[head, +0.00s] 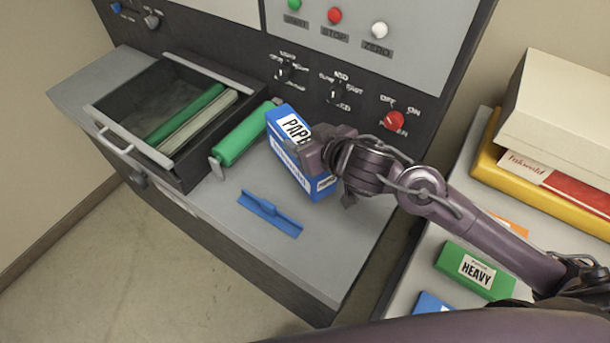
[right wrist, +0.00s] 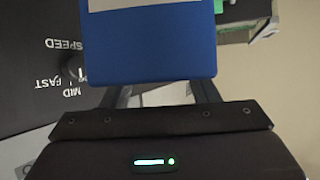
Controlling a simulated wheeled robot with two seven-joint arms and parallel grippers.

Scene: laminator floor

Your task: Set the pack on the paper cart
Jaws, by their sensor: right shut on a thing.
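The pack is a blue box (head: 289,165) with white labels reading "PAPE…", the rest covered by my gripper. In the head view it is at the machine's grey shelf, near the front panel; I cannot tell whether it touches the shelf. My right gripper (head: 318,160) is shut on its right end. In the right wrist view the blue pack (right wrist: 150,45) fills the space between the fingers. The grey surface at the right (head: 425,265), perhaps the paper cart, holds boxes. My left gripper is not in view.
A green roller (head: 243,134) and a blue tool (head: 270,213) lie on the shelf (head: 225,205) beside the pack. A green "HEAVY" box (head: 474,270) and a yellow tray (head: 560,196) with a cream box (head: 560,115) are at right.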

